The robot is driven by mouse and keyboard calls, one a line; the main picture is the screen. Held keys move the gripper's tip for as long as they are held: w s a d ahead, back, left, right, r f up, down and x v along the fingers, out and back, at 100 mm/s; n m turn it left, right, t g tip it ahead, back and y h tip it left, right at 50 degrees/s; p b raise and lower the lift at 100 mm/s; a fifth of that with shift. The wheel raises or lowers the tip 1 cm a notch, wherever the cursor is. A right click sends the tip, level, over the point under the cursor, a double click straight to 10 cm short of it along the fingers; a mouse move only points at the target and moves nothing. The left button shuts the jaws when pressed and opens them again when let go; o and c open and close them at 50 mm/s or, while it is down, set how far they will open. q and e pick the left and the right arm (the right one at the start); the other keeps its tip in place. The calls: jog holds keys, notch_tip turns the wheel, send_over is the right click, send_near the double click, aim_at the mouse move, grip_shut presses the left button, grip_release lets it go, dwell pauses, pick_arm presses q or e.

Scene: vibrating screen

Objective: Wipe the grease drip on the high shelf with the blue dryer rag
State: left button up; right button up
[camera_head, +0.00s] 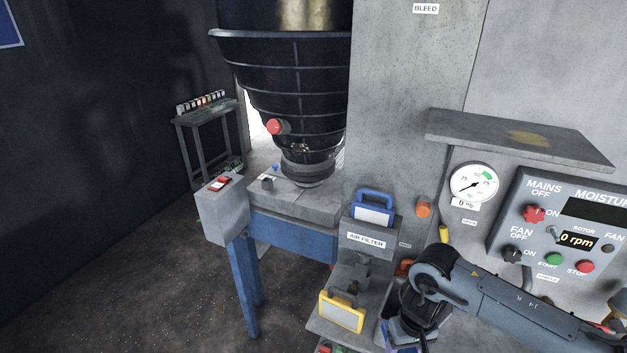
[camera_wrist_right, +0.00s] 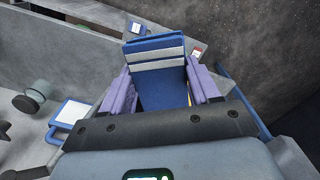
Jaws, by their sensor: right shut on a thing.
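The high shelf (camera_head: 468,124) is a grey ledge above the gauge and control panel, at the right of the head view. The grease drip (camera_head: 528,139) is a yellow-brown smear on its top. My right arm enters from the right in the head view, with its wrist low and well below the shelf. In the right wrist view, my right gripper (camera_wrist_right: 162,80) is shut on the blue dryer rag (camera_wrist_right: 158,88), a blue piece with pale stripes between the lilac fingers. I cannot make out the rag in the head view. My left gripper is not in view.
Below the shelf are the round gauge (camera_head: 474,185) and a control panel (camera_head: 562,225) with knobs and buttons. Blue-framed (camera_head: 373,208) and yellow-framed (camera_head: 341,311) filters stand near my right wrist. A black hopper (camera_head: 290,90) stands at the middle left; open floor lies left.

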jog(key=shift+m, duration=0.8)
jog(key=s+r+p, duration=0.8)
jog(key=s+p, duration=0.1)
jog(key=p, duration=0.3)
jog(key=shift+r, duration=0.35)
